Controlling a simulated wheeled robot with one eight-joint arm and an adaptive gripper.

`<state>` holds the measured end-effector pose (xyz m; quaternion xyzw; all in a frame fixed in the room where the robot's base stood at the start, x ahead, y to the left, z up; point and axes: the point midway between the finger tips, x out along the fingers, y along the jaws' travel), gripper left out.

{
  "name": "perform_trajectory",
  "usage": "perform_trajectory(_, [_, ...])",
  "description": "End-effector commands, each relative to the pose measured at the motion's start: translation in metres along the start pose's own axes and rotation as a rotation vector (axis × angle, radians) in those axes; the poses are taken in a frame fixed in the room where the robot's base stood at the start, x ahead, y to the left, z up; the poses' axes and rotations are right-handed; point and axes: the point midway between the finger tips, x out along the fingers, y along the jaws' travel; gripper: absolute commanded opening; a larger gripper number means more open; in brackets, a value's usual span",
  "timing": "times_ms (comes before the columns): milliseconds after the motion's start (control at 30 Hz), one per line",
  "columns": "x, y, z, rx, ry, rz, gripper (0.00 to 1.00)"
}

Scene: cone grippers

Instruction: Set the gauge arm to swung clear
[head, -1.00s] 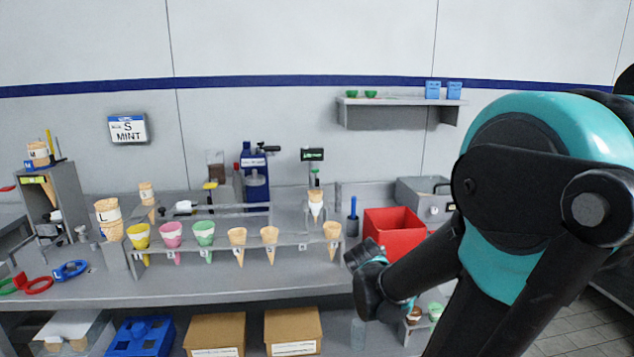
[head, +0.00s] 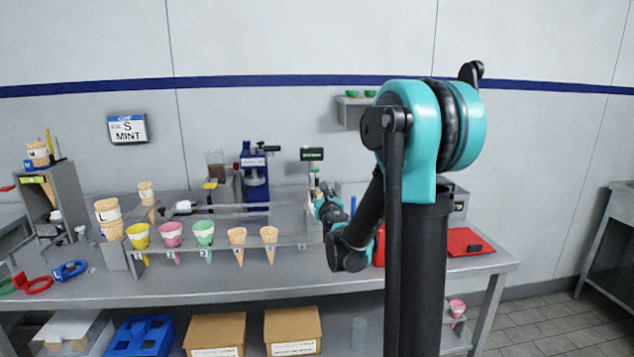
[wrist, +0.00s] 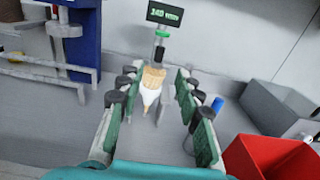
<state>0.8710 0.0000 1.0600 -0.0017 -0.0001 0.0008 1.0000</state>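The gauge shows as a dark display with green digits (head: 312,154) on a post at the back of the counter. A wafer cone with a white sleeve (wrist: 151,88) stands just in front of the post. My gripper (wrist: 156,78) is open, its fingers to either side of the cone in the picture; contact cannot be told. In the head view my gripper (head: 325,200) is partly hidden by my arm.
A front rack (head: 215,255) holds coloured and plain cones to the left. A blue press (head: 256,178) stands left of the gauge.

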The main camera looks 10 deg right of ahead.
Motion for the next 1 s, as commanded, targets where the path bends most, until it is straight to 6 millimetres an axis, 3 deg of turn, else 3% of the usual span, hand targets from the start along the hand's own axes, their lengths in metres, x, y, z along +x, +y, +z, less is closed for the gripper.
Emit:
perform_trajectory(300, [0.065, -0.001, 0.0, 0.003, 0.0, -0.002, 0.35])
perform_trajectory(600, [0.115, -0.001, 0.0, 0.003, 0.0, -0.002, 0.35])
perform_trajectory(800, [0.13, -0.001, 0.0, 0.003, 0.0, -0.002, 0.35])
perform_trajectory(1000, [0.133, -0.001, 0.0, 0.003, 0.0, -0.002, 0.35])
